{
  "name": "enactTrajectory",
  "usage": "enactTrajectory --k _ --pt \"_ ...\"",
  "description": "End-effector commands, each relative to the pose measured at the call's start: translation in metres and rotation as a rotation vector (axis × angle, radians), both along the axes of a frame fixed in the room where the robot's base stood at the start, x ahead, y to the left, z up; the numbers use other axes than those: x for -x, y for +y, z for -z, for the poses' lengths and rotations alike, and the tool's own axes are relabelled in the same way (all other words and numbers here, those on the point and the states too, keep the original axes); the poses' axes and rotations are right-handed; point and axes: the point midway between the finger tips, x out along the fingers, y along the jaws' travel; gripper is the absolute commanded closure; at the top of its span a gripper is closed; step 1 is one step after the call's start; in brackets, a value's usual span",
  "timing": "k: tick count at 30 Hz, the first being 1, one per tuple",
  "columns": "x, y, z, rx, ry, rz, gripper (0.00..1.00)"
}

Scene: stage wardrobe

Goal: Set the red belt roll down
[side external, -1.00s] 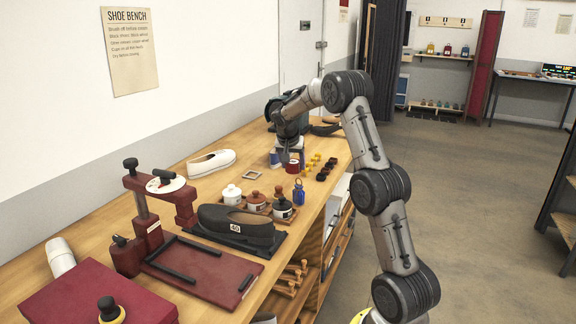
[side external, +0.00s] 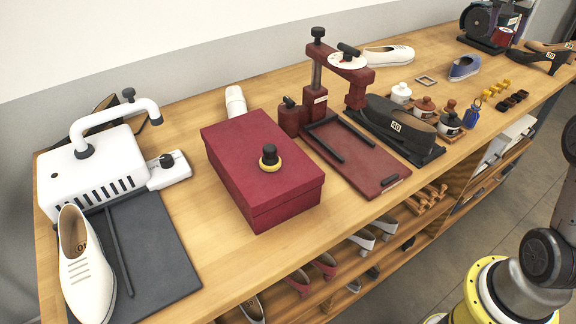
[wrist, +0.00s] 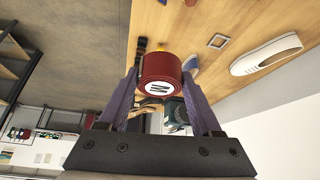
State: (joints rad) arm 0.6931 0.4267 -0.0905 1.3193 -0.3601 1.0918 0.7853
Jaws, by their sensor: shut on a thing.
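The red belt roll (wrist: 160,68) shows in the wrist view, a short dark red cylinder with a round white label bearing a black letter. My gripper (wrist: 162,80) is shut on it, with one purple-grey finger on each side. The wooden bench top (wrist: 181,38) lies beyond the roll; I cannot tell how far the roll is from it.
A white shoe (wrist: 266,54) and a small square frame (wrist: 218,41) lie on the bench. In the side view, a red box (side external: 248,165), a red press (side external: 322,95), a black shoe (side external: 398,124) and a white machine (side external: 95,165) crowd the bench. Bare wood shows between them.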

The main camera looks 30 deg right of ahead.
Motion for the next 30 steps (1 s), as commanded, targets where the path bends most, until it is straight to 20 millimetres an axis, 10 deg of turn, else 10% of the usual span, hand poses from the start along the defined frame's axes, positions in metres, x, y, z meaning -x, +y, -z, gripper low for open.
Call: enactTrajectory --k 8,17,30 --pt "0.0 0.0 -0.045 0.001 -0.001 0.0 0.94" --pt "-0.042 0.06 -0.045 -0.003 0.002 -0.163 0.94" --pt "-0.107 0.244 -0.05 -0.005 0.006 -0.616 0.94"
